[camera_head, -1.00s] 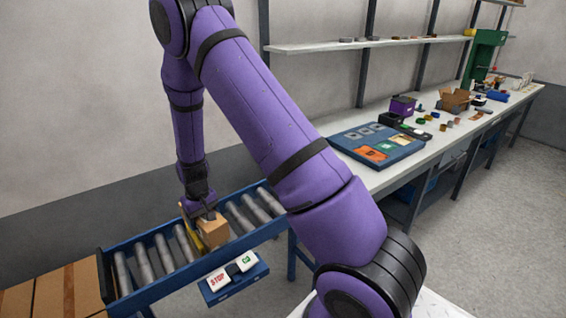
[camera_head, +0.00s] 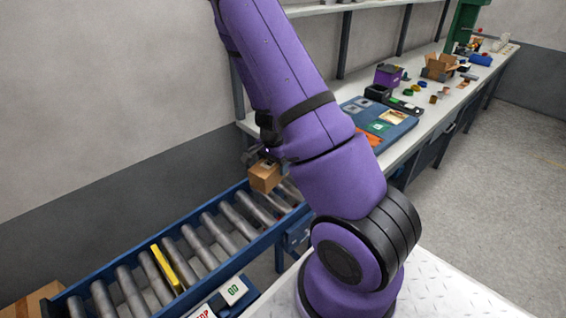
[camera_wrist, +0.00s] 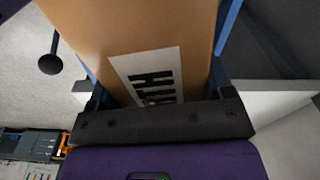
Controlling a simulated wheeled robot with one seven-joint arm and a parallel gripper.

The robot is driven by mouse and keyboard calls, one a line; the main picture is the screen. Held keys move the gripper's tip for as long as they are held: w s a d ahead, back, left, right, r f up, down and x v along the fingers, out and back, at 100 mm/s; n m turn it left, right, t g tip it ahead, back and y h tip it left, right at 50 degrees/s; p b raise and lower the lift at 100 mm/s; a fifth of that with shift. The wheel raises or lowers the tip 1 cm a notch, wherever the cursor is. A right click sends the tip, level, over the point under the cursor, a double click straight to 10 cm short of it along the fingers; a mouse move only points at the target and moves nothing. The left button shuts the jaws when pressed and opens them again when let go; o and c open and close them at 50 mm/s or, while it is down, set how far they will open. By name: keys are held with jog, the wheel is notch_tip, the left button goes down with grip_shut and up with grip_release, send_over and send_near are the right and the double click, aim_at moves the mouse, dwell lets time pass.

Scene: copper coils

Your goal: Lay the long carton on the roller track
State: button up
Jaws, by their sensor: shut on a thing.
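The carton (camera_head: 266,176) is brown cardboard and is held at the far right end of the roller track (camera_head: 200,222). Only one end of it shows in the head view. In the wrist view the carton (camera_wrist: 125,25) runs away from the jaws, with a white label in black letters, partly covered. My gripper (camera_head: 263,158) is shut on the carton; its dark jaws (camera_wrist: 158,95) grip it from both sides in the wrist view. The track has grey rollers in a blue frame. My arm hides its right end, and I cannot tell whether the carton touches the rollers.
A yellow bar (camera_head: 166,269) lies across the track between rollers. A control box with a STOP label (camera_head: 207,312) is at the front side. The workbench (camera_head: 408,150) behind holds a blue tray (camera_head: 398,127) and small items.

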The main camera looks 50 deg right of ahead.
jog(key=shift+s+d+r+m, duration=0.2)
jog(key=shift+s+d+m, duration=0.75)
jog(key=shift+d+m, duration=0.2)
jog(key=shift+a+f, duration=0.1)
jog(key=shift+f, duration=2.4)
jog(key=shift+a+f, duration=0.1)
jog(key=shift+f, duration=0.3)
jog(key=o, duration=1.1)
jog(key=r, duration=1)
jog(key=shift+a+r, duration=0.3)
jog(key=shift+r, duration=0.1)
